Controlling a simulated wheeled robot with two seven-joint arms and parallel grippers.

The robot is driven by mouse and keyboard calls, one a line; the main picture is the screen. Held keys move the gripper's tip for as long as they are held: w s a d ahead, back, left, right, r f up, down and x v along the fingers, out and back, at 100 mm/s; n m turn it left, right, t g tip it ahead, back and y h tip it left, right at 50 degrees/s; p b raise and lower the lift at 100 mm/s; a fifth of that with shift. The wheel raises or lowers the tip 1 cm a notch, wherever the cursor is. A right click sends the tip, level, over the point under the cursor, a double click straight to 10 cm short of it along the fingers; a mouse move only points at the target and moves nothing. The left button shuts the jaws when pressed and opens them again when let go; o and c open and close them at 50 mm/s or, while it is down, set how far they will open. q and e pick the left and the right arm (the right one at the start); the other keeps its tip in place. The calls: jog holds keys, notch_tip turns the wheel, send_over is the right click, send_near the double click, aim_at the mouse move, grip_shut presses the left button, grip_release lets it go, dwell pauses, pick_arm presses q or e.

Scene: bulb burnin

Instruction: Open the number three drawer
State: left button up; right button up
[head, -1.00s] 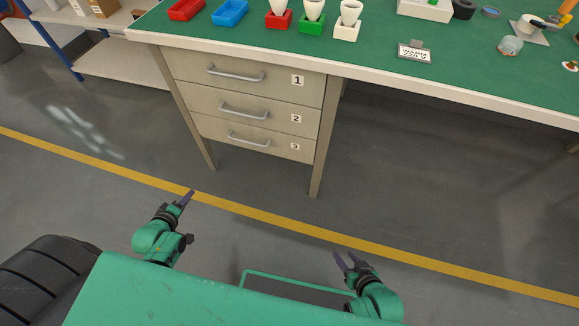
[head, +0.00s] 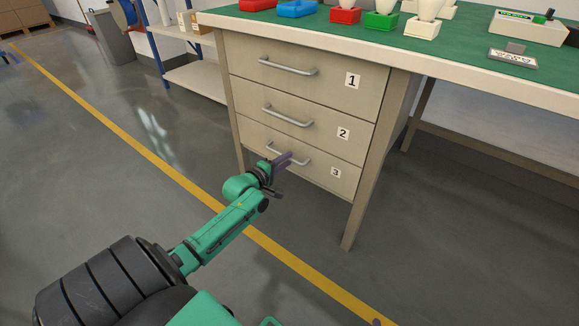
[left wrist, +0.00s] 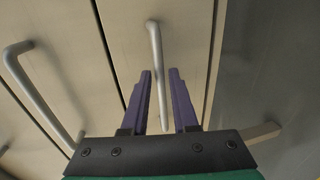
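The number three drawer (head: 325,177) is the lowest of the drawers under the workbench, marked with a 3 label, and it is closed. Its grey bar handle (head: 301,160) is partly hidden behind my left gripper (head: 287,160). In the left wrist view, the purple fingers of my left gripper (left wrist: 161,100) are apart, one on each side of the handle (left wrist: 156,60), with gaps visible; they do not grip it.
The number two drawer (head: 315,132) and number one drawer (head: 330,88) above are closed. The number two handle (left wrist: 35,90) is to the left in the wrist view. A bench leg (head: 362,205) stands right of the drawers. The floor in front is clear.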

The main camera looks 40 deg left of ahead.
pick_arm(q)
jog(key=shift+x, duration=0.95)
jog(key=shift+c, duration=0.4)
grip_shut()
dwell(0.3)
